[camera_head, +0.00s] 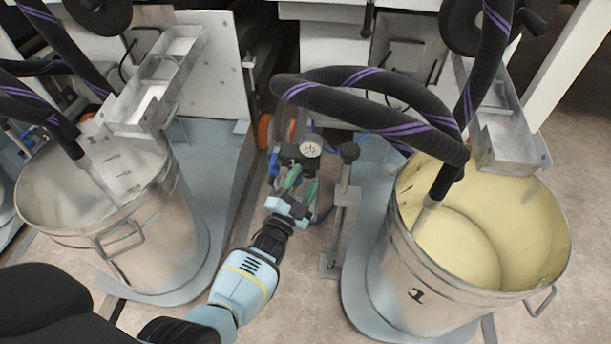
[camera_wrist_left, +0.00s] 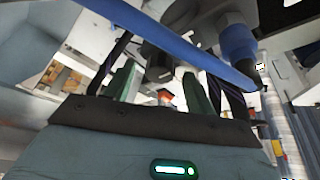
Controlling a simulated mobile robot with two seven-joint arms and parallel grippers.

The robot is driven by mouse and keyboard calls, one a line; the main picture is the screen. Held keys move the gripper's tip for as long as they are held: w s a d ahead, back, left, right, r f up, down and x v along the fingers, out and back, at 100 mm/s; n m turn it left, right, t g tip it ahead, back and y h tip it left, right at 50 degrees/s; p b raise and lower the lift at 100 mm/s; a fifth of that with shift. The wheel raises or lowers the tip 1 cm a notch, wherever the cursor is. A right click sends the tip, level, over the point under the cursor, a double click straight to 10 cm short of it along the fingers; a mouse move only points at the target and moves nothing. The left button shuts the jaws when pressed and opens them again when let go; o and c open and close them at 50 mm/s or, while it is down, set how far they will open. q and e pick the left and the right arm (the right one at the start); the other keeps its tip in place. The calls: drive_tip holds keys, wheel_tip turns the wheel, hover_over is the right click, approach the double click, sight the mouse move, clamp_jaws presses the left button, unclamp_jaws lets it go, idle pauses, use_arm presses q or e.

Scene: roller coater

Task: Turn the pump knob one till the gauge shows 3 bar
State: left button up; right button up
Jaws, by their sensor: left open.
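The round white pressure gauge (camera_head: 311,149) sits on a small dark pump assembly (camera_head: 289,153) between the two drums in the head view. Its needle is too small to read as a pressure. My left gripper (camera_head: 298,181) has green fingers and is open just below and in front of this assembly. In the left wrist view the two green fingers (camera_wrist_left: 160,88) stand apart, with dark round fittings beyond them. I cannot tell which fitting is the pump knob, or whether a finger touches it. My right gripper is not in view.
A metal drum marked 1 (camera_head: 405,280) with pale yellow liquid stands right; another drum (camera_head: 165,235) stands left. A black-topped metal post (camera_head: 345,205) is close right of the gripper. Thick black hoses (camera_head: 380,115) arch above. A blue tube (camera_wrist_left: 160,35) crosses before the wrist camera.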

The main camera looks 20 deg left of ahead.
use_arm(q)
drive_tip(key=p+v, duration=0.2)
drive_tip(key=v, duration=0.4)
drive_tip(key=shift+s+r, duration=0.1)
